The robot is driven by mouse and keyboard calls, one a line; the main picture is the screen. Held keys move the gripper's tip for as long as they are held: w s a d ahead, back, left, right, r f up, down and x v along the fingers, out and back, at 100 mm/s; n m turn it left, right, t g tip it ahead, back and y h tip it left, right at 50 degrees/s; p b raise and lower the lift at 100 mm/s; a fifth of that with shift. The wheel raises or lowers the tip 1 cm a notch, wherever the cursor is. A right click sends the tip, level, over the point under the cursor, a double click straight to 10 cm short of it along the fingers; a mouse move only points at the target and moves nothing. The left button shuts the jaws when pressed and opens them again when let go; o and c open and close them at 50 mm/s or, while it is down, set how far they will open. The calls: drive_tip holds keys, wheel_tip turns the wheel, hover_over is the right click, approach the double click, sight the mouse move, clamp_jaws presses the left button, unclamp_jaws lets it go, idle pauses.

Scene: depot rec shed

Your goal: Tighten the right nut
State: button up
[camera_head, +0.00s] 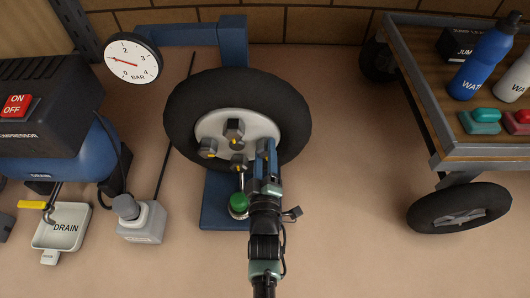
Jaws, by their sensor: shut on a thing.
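A black tyre (184,118) on a pale wheel disc (262,125) stands on a blue stand (232,55). Dark nuts with yellow marks show on the disc: the top nut (235,129), the left nut (208,147) and the bottom nut (238,162). My gripper (267,150) reaches up from below to the right side of the disc. Its jaws are shut at the right nut's place. The right nut is hidden behind the jaws, so its seating and its mark cannot be seen.
A green knob (239,203) stands just left of my wrist, below the wheel. A compressor (50,110), a drain tray (62,232) and a grey box (142,222) stand at left. A pressure gauge (132,58) hangs upper left. A cart (425,95) stands right; floor between is clear.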

drive_tip(key=shift+m, duration=0.3)
drive_tip(key=m+p, duration=0.1)
drive_tip(key=m, duration=0.3)
drive_tip(key=shift+m, duration=0.3)
drive_tip(key=m+p, duration=0.1)
drive_tip(key=m, duration=0.3)
drive_tip(key=shift+d, duration=0.1)
drive_tip(key=m, duration=0.6)
drive_tip(key=shift+p, duration=0.4)
drive_tip(key=m, duration=0.4)
drive_tip(key=shift+s+d+m, duration=0.1)
drive_tip(key=shift+m, duration=0.3)
drive_tip(key=o, duration=1.4)
